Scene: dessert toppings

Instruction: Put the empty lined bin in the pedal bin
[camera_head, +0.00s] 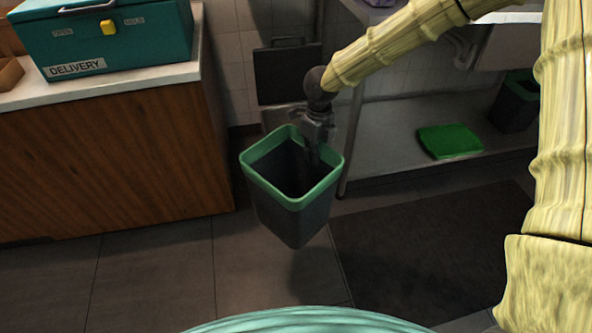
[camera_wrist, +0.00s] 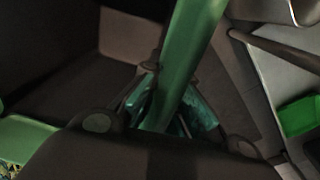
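A dark grey bin with a green rim (camera_head: 258,180) hangs in the air above the floor in the head view, slightly tilted. Its inside looks dark, and I see no contents. My gripper (camera_head: 311,148) is at its far right rim, with the fingers around the rim wall. In the wrist view the green rim (camera_wrist: 190,55) runs between the fingertips of my gripper (camera_wrist: 172,112), and crumpled green material shows beside it. A black panel with a box-like part below it (camera_head: 283,75) stands against the wall behind my gripper; I cannot tell whether this is the pedal bin.
A wooden counter (camera_head: 110,160) with a teal delivery box (camera_head: 115,40) stands at left. A metal table's lower shelf (camera_head: 395,150) at right holds a green lid (camera_head: 450,141) and another dark bin with green rim (camera_head: 515,105). A dark mat (camera_head: 430,250) lies on the floor; tiles at front left are clear.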

